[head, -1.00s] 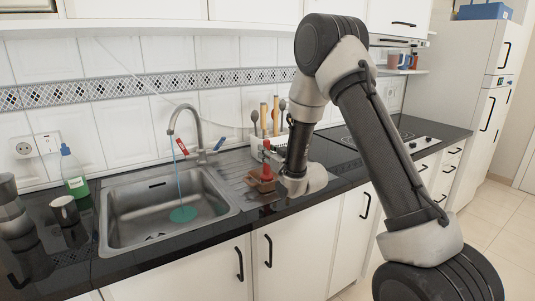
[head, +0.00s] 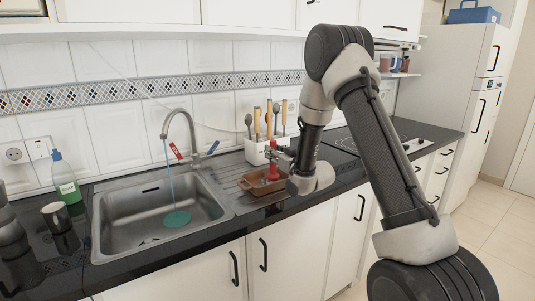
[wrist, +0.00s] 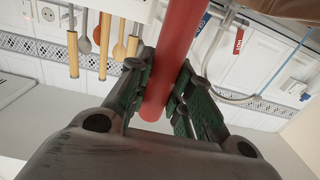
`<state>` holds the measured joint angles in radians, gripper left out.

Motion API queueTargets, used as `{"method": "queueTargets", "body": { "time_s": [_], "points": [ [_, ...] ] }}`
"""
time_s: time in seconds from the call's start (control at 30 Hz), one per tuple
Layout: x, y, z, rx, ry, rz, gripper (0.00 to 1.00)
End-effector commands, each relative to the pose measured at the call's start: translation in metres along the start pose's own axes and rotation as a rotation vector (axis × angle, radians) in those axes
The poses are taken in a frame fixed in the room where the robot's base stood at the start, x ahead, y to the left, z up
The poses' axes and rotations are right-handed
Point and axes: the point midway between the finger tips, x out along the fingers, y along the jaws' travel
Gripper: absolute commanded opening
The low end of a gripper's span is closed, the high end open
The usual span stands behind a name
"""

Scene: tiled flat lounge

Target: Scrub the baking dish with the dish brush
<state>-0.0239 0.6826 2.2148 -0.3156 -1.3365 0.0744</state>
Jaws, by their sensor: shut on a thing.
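The baking dish (head: 254,187) is a small reddish-brown rectangular dish on the ribbed drainboard, right of the sink. The dish brush (head: 272,160) has a red handle and stands roughly upright, its lower end at the dish. Whether its bristles touch the dish I cannot tell. My gripper (head: 280,156) reaches in from the right and is shut on the brush handle. In the wrist view, the fingers (wrist: 160,92) clasp the red handle (wrist: 178,45) from both sides. A brown edge at the top right (wrist: 285,8) appears to be the dish.
The sink (head: 150,218) lies left of the dish, with a tap (head: 182,115) above it and a green round thing (head: 176,218) inside. A white utensil holder (head: 254,153) stands just behind the dish. A soap bottle (head: 66,182) and dark mug (head: 56,217) stand at the left.

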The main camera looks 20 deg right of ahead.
Motion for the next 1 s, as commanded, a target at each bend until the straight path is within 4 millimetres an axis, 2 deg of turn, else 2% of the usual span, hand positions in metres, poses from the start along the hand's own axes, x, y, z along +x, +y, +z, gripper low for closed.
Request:
{"method": "queueTargets", "body": {
  "time_s": [0.1,0.23,1.0],
  "points": [
    [-0.005,0.007,0.000,0.000,0.000,0.002,0.00],
    [-0.005,0.004,-0.001,0.000,0.001,-0.001,0.00],
    [-0.006,-0.061,0.001,0.001,0.001,-0.001,0.00]
  ]
}}
